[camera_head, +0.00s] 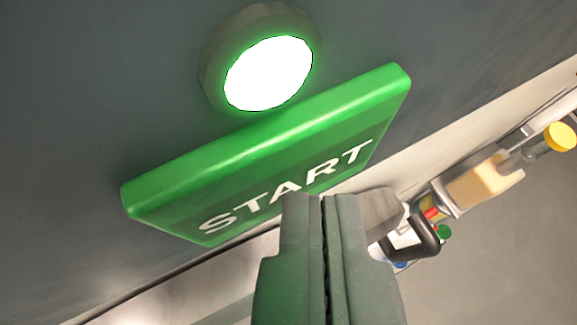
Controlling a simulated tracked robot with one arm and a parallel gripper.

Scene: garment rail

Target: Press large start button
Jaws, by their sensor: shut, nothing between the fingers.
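The large green start button (270,145) is a wide slab with white START lettering, on a dark grey panel. It appears tilted in the picture, its right end higher. My gripper (322,200) is shut and empty, coming up from the bottom of the view. Its fingertips overlap the lower edge of the button in the picture, just below the lettering. I cannot tell whether they touch it. Part of the button's lower edge is hidden behind the fingers.
A round lamp (268,73) glowing white with a green rim sits on the dark panel (110,90) just above the button. At the right are a black curved handle (425,240), a small green knob (444,232) and a yellow round part (560,137). Grey floor or wall lies at lower right.

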